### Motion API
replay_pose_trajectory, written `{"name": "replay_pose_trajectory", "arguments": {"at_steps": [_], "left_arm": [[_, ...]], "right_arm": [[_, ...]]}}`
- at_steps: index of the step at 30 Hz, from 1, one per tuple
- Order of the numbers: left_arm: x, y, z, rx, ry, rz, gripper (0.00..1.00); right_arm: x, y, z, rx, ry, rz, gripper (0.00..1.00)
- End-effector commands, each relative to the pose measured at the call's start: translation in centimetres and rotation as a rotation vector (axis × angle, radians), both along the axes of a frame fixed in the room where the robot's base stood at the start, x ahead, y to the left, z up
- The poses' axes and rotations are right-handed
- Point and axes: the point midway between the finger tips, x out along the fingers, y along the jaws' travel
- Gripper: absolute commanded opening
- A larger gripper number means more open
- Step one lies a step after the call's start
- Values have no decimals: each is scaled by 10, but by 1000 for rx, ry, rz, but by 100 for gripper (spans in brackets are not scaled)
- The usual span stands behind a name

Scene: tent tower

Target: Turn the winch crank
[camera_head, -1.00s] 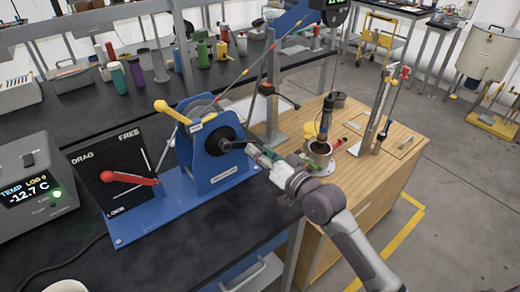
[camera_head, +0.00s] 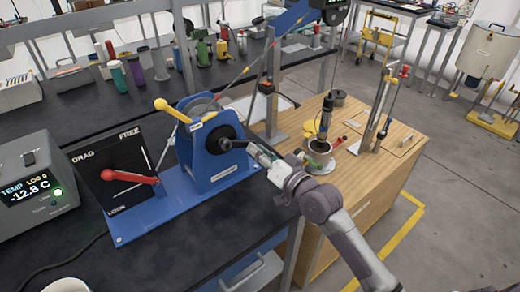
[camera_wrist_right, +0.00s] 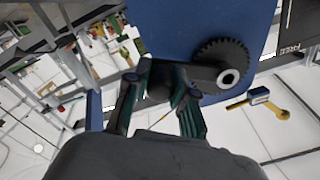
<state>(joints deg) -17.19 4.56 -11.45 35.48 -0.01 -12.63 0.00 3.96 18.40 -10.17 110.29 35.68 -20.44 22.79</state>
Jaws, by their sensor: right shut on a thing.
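The blue winch (camera_head: 212,168) stands on a blue base plate on the black bench in the head view. Its black crank (camera_head: 236,144) reaches out to the right from the dark hub on the winch's side. My right gripper (camera_head: 256,152) comes in from the lower right and is shut on the crank's handle end. The wrist view shows the two dark fingers (camera_wrist_right: 157,96) closed around the dark handle, beside the toothed black hub wheel (camera_wrist_right: 221,65). The fingers partly hide the handle. My left gripper is not in view.
A red lever (camera_head: 131,176) on a black DRAG/FREE/LOCK panel and a yellow-knobbed lever (camera_head: 172,110) are left of the hub. A temperature box (camera_head: 38,186) sits at far left. A wooden cabinet (camera_head: 372,184) stands right of the bench. Open floor lies further right.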

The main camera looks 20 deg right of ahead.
Motion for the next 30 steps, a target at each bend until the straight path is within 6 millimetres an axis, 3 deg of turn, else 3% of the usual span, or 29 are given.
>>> {"name": "replay_pose_trajectory", "arguments": {"at_steps": [6, 14, 15, 19, 30], "left_arm": [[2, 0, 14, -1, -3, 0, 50], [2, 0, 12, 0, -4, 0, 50], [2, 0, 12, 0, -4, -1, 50], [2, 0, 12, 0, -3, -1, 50], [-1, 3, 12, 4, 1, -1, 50]], "right_arm": [[-6, 17, -21, 314, 115, -1, 0], [-6, 18, -23, 340, 123, 0, 0], [-6, 18, -23, 339, 123, 0, 26], [-6, 18, -23, 338, 122, 0, 47], [-9, 17, -24, 336, 122, -1, 50]]}}
